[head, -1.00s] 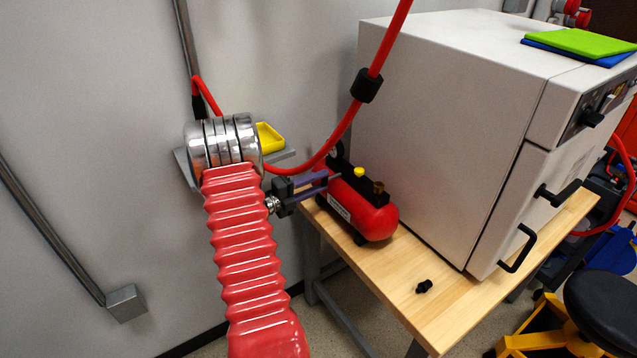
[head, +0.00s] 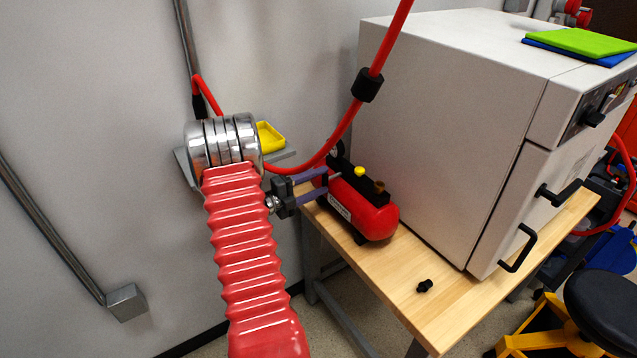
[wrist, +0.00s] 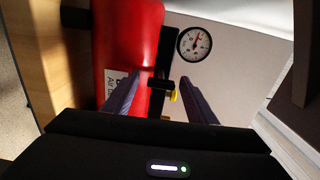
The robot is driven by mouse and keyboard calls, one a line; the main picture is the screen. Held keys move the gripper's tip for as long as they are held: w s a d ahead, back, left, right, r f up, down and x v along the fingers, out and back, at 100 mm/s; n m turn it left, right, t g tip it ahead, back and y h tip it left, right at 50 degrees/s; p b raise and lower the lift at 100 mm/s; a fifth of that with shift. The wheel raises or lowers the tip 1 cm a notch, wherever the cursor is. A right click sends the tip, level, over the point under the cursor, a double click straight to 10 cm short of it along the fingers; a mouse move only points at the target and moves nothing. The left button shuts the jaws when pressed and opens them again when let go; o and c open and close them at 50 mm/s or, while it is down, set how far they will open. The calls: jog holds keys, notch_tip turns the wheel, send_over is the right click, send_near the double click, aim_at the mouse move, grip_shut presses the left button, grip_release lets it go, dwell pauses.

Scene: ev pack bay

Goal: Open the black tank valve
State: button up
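The red tank (head: 375,218) lies on the wooden bench, with a yellow knob (head: 359,171) on top; in the wrist view the tank (wrist: 128,25) fills the upper left. A small black part that looks like the valve handle (wrist: 160,83) shows in the wrist view between my fingers, closer to the left finger. I cannot tell its valve position. My gripper (head: 325,181) is at the tank's left end, its purple fingers apart and pointing toward the tank. In the wrist view my gripper (wrist: 172,80) is open, with nothing clamped.
A round pressure gauge (wrist: 194,43) stands just beyond my fingers. A red hose (head: 335,145) hangs behind the tank. A large grey oven (head: 450,120) stands close on the right. A small black fitting (head: 424,286) lies on the bench (head: 465,310), whose front is otherwise clear.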

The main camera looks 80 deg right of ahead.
jog(key=shift+a, duration=0.1)
jog(key=v, duration=1.3)
jog(key=shift+w+a, duration=0.2)
jog(key=shift+w, duration=0.05)
dwell(0.5)
